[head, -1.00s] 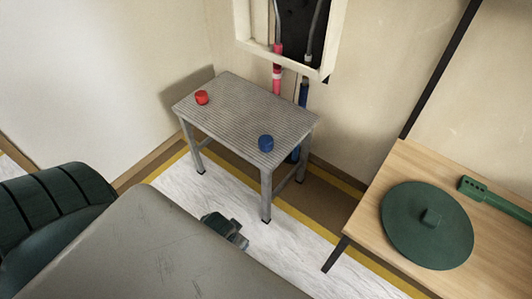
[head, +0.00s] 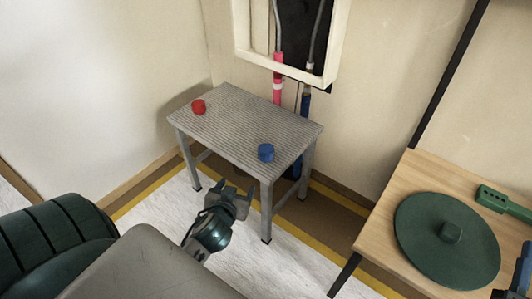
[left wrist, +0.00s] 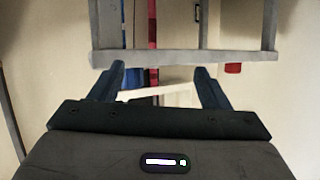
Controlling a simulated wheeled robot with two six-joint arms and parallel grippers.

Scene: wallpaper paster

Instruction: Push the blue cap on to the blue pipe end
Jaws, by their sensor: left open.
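The blue cap (head: 266,152) stands on the near right part of a grey ribbed stool (head: 225,115). The blue pipe (head: 305,105) comes down the wall behind the stool, below a wall box; its lower part is hidden by the stool. My left gripper (head: 238,196) is open and empty in front of the stool, left of its near leg and apart from the cap. At the right edge, part of my right gripper (head: 524,268) shows, cut off.
A red cap (head: 198,107) stands on the stool's far left. A red pipe (head: 278,92) hangs left of the blue one, below the open wall box (head: 285,70). A wooden table (head: 385,225) with a green disc (head: 447,240) and green tool (head: 502,203) is at right.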

